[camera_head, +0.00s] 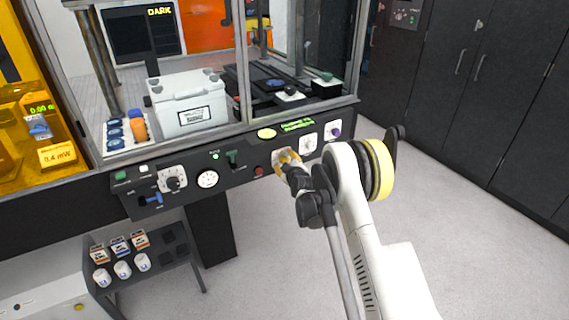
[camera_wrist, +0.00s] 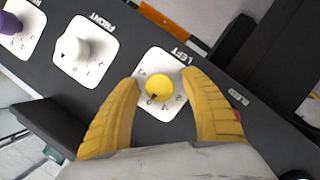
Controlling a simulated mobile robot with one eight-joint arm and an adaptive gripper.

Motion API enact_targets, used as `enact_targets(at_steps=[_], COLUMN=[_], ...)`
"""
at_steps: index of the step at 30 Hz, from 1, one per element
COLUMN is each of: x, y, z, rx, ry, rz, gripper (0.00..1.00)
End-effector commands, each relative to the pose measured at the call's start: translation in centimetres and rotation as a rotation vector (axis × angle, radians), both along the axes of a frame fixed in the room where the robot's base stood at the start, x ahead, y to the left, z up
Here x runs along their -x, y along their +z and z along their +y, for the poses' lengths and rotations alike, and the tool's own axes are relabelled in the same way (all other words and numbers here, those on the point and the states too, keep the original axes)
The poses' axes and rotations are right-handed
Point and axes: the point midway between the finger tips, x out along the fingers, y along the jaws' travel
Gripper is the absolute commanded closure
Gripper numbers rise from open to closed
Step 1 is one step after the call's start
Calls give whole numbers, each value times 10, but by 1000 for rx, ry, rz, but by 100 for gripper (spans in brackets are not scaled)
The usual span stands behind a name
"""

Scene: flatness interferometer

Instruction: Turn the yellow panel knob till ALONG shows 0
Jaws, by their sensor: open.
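The yellow knob (camera_wrist: 158,88) sits on a white square plate marked LEFT with a number scale, on the dark panel. Its dark pointer faces the bottom of the wrist view, near the 0. My gripper (camera_wrist: 160,76) is open, with one yellow finger on each side of the knob and visible gaps to it. In the head view my gripper (camera_head: 287,163) is at the panel front and largely covers the knob. The green readout (camera_head: 297,126) is lit above it; its text is too small to read.
A white knob (camera_wrist: 76,50) marked FRONT and a purple knob (camera_wrist: 12,27) stand on neighbouring plates. A red button (camera_head: 258,171) is beside the knob plate. Glass panes (camera_head: 300,60) rise behind the panel. Open floor (camera_head: 470,220) lies to the right.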

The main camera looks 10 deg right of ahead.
Motion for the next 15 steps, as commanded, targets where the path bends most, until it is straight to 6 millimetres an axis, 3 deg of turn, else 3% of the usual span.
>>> enact_targets(at_steps=[5,10,11,15], x=[0,0,0,0], y=[0,0,0,0], z=[0,0,0,0], rx=[0,0,0,-1], ry=[0,0,0,0], rz=[0,0,0,1], gripper=[47,94,99,100])
